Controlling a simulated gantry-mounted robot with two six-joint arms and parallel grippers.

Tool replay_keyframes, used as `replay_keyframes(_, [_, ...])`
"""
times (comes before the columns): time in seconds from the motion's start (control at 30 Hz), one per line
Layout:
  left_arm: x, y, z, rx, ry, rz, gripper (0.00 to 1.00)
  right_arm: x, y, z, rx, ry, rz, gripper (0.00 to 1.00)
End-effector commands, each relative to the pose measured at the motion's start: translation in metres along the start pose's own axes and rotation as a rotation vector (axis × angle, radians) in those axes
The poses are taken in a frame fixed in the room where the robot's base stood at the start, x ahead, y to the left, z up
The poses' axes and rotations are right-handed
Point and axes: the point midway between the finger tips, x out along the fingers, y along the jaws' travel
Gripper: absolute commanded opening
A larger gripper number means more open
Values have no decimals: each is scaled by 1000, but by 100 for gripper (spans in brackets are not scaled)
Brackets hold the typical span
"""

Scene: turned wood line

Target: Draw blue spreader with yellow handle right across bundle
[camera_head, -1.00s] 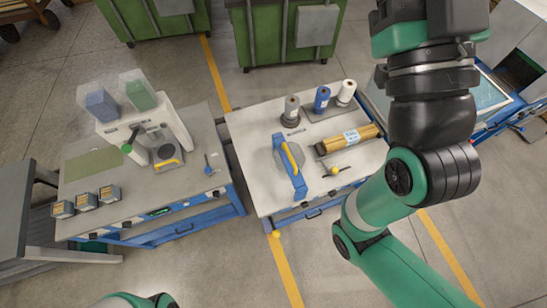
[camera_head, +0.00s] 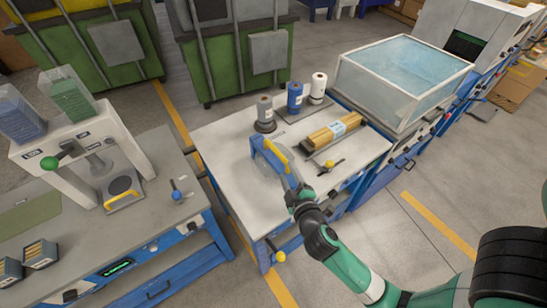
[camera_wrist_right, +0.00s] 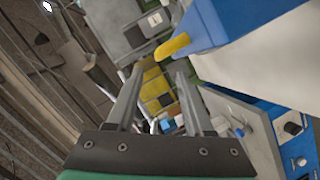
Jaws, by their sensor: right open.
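The blue spreader (camera_head: 258,144) with its yellow handle (camera_head: 279,157) stands on the light-topped table. The handle (camera_wrist_right: 172,46) and blue body (camera_wrist_right: 245,20) also show in the right wrist view. The bundle (camera_head: 322,138) of wooden pieces with a pale label lies to the spreader's right, on a dark base. My right gripper (camera_head: 292,184) is at the near end of the spreader and hides part of it. In the wrist view its two fingers (camera_wrist_right: 161,68) are apart with nothing between them; the handle is just beyond their tips. My left gripper is out of view.
Grey, blue and white rolls (camera_head: 295,97) stand behind the bundle. A small yellow-knobbed tool (camera_head: 329,165) lies in front of it. A clear-walled box (camera_head: 400,75) is at the right. A grey press (camera_head: 85,160) stands on the left bench.

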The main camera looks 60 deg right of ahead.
Motion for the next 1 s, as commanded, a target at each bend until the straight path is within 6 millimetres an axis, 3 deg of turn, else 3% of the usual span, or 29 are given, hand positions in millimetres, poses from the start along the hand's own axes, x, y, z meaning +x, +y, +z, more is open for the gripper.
replay_keyframes(0.17, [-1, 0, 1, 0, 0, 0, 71, 25, 1, 0, 2, -2, 3, 52])
replay_keyframes(0.4, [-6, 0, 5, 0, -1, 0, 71, 80, 0, 0, 3, -1, 2, 52])
replay_keyframes(0.53, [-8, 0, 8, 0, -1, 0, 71, 101, 0, 0, 2, 1, 2, 52])
replay_keyframes(0.7, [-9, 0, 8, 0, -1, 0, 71, 113, 0, -1, 2, 2, 0, 52])
replay_keyframes(0.93, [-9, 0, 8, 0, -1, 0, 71, 114, 1, -1, 2, 2, 0, 52])
replay_keyframes(1.0, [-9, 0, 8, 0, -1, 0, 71, 114, 1, -1, 2, 2, 0, 40])
